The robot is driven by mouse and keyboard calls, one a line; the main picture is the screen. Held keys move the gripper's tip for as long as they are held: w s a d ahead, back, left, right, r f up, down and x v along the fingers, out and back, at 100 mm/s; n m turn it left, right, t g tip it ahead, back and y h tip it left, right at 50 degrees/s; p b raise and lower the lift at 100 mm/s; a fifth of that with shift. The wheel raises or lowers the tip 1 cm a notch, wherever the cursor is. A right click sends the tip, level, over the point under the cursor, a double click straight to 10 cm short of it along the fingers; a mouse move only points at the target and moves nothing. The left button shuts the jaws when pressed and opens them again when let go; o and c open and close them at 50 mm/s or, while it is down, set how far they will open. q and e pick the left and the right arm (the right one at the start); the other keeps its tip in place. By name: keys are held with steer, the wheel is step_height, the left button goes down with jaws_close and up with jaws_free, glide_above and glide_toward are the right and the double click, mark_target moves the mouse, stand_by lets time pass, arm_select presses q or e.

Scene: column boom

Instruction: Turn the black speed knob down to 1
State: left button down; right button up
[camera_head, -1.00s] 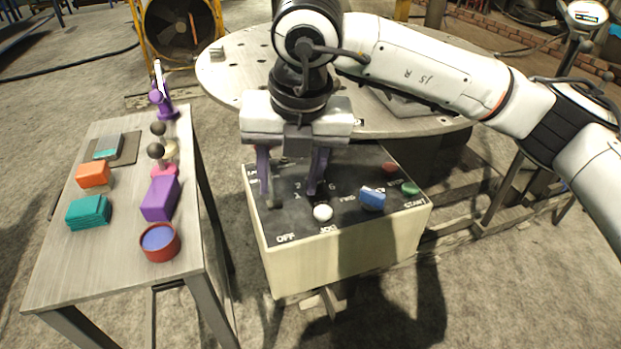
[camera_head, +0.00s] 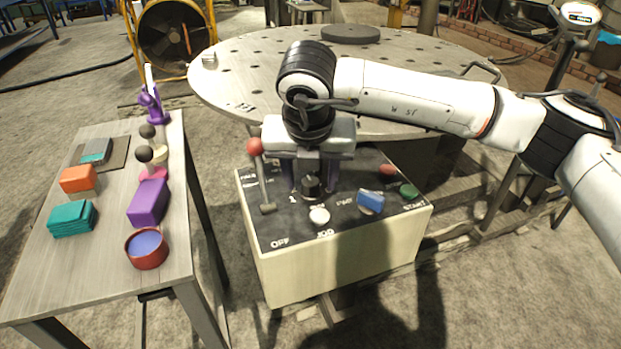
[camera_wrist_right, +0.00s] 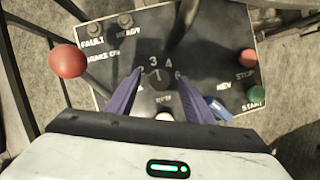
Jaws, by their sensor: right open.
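The black speed knob (camera_head: 311,186) stands on the dark top of the control box, near its middle. In the right wrist view the knob (camera_wrist_right: 158,82) shows a white mark pointing up, roughly between 3 and 4 on the printed scale. My right gripper (camera_head: 311,190) points down over the box, its purple fingers on either side of the knob. In the right wrist view the open gripper (camera_wrist_right: 159,76) has its fingertips left and right of the knob; I cannot tell whether they touch it. My left gripper is not in view.
A red-ball lever (camera_head: 256,160) stands just left of the gripper. A white button (camera_head: 319,216), blue switch (camera_head: 370,201), red button (camera_head: 388,170) and green button (camera_head: 408,191) are close by. A side table (camera_head: 110,285) with blocks is left; a round perforated table (camera_head: 400,60) stands behind.

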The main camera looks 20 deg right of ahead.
steer(key=c, duration=1)
steer(key=shift+c, duration=0.2)
